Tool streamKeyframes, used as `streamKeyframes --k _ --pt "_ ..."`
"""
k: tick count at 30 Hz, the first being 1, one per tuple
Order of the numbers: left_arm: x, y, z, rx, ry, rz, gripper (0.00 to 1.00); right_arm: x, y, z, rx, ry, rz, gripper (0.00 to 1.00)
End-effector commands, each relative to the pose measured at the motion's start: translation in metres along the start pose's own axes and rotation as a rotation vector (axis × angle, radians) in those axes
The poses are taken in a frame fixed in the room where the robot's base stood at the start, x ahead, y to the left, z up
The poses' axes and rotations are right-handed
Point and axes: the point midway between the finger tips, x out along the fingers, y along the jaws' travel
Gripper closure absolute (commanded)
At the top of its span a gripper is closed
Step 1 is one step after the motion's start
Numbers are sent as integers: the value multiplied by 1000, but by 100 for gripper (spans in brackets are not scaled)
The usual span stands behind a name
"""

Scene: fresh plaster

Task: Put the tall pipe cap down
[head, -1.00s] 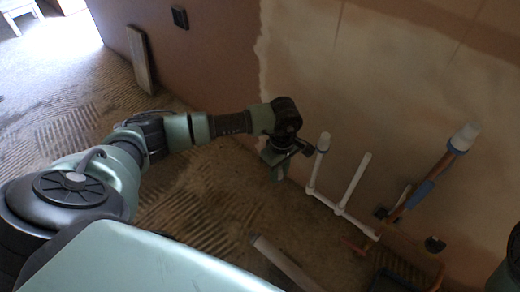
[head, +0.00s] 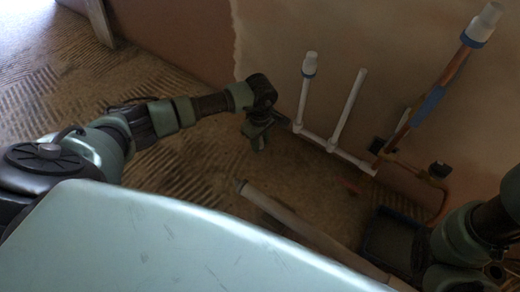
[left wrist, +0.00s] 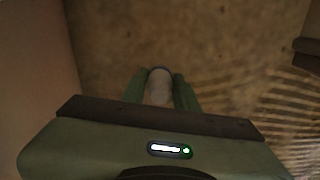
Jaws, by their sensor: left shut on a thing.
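My left gripper (head: 257,143) hangs low beside the wall, left of the white pipework's lower end. It is shut on a pale, rounded thing, seen between the two green fingers in the left wrist view (left wrist: 159,88); this appears to be the tall pipe cap. The fingers hide its sides, and the head view barely shows it. The brown floor lies below it; I cannot tell whether it touches. My right arm enters at the right edge of the head view, but its gripper does not show.
White pipework (head: 343,105) stands along the plastered wall. A white cap with a blue band (head: 310,64) tops its left pipe; a similar cap (head: 485,24) tops the copper pipe (head: 398,138). A dark tray (head: 392,238) and a long pale bar (head: 290,215) lie on the floor.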

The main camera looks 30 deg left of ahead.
Motion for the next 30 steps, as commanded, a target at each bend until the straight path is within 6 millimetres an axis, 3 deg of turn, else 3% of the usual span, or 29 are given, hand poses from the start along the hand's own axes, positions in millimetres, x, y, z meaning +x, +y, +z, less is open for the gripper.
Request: streamKeyframes --k 3,6,18,19,21,30 --pt "25 -1 1 0 -2 -3 100 -17 -4 -6 0 0 0 64" --pt "37 0 1 1 -2 -2 100 -25 -5 -9 0 0 -1 64" --pt "40 0 0 1 -1 -1 100 -26 -6 -9 0 0 -1 64" --pt "39 0 0 1 -1 -1 65 -25 -5 -9 0 -1 -1 64" --pt "39 0 0 0 -1 -1 49 -25 -5 -9 0 0 -1 64" --pt "38 0 0 0 -1 -1 49 -24 -5 -8 0 -1 -1 64"
